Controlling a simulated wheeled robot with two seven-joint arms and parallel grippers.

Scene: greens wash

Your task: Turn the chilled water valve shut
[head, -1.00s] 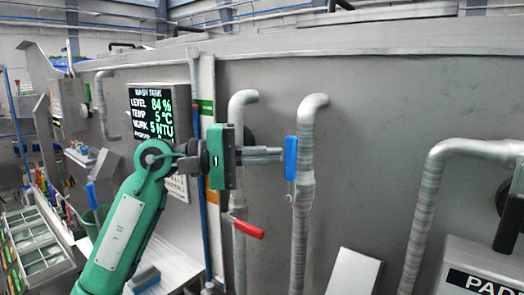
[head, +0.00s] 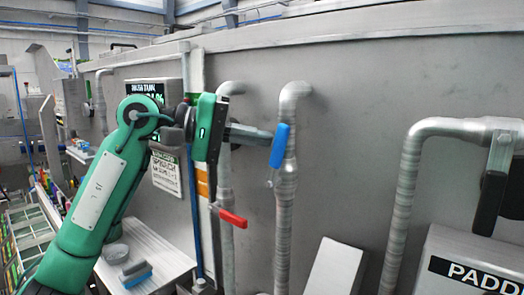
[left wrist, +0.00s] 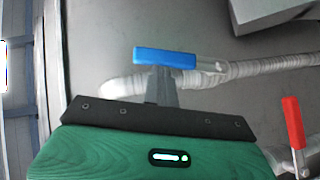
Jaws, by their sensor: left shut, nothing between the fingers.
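The blue valve handle (head: 280,146) is on the right of two upright grey pipes (head: 288,220) on the steel wall. It lies roughly along the pipe, slightly tilted against it. It also shows in the left wrist view (left wrist: 165,57), slightly angled to the pipe behind it. My left gripper (head: 270,136) is shut and empty, its fingertips at the left side of the blue handle. In the left wrist view the fingers (left wrist: 162,84) end right at the handle's edge; I cannot tell whether they touch. My right gripper is not in view.
A red handle (head: 233,218) is on the left pipe, below my left gripper. A black lever (head: 488,203) and a grey box marked PADD (head: 470,270) are at the right. A display panel (head: 143,88) is partly behind my left arm. A brush (head: 136,272) lies on a white shelf.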

